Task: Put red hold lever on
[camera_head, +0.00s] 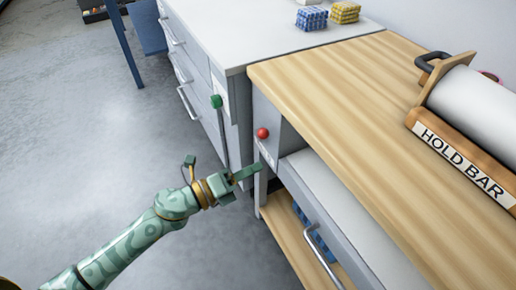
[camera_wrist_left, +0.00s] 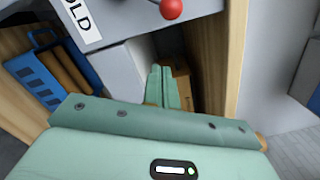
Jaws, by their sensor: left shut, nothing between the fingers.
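The red hold lever has a round red knob (camera_head: 263,133) and sits on the grey end face of the wood-topped bench. In the left wrist view the red knob (camera_wrist_left: 171,9) is at the top edge, just right of a white label (camera_wrist_left: 82,20) reading "OLD", its start cut off. My left gripper (camera_head: 258,169) is shut and empty, below the red knob and apart from it. In the left wrist view its closed fingertips (camera_wrist_left: 161,72) point toward the bench below the knob. My right gripper is not in view.
A green-knobbed lever (camera_head: 216,101) stands by the grey cabinet to the left. An open drawer (camera_head: 330,200) juts from the bench. Clear floor lies left.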

